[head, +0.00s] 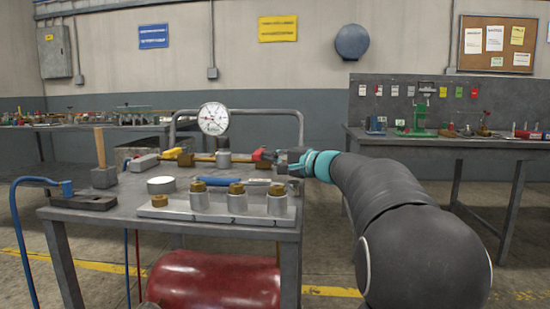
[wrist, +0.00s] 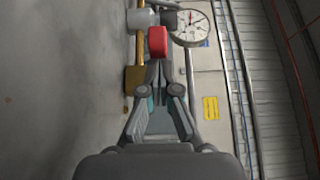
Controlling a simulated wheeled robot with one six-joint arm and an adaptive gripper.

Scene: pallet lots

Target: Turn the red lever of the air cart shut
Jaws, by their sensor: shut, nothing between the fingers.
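The air cart (head: 120,207) stands in front of me, with a brass pipe line along its top. The red lever (head: 263,156) is at the right end of that line, partly hidden by my gripper (head: 280,158). In the wrist view the red lever (wrist: 158,41) shows as a red block straight beyond the fingertips of my gripper (wrist: 158,68). A brass valve body (wrist: 135,80) is just left of the fingers. My gripper is shut and empty, with its tips at the lever's near end. Whether they touch it, I cannot tell.
A round pressure gauge (head: 213,118) rises above the pipe. A yellow lever (head: 174,152) is further left. A plate with brass-topped metal cylinders (head: 236,199) and a blue-handled tool (head: 221,181) lie nearer me. A rail (head: 303,127) runs behind. A workbench (head: 440,143) stands at right.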

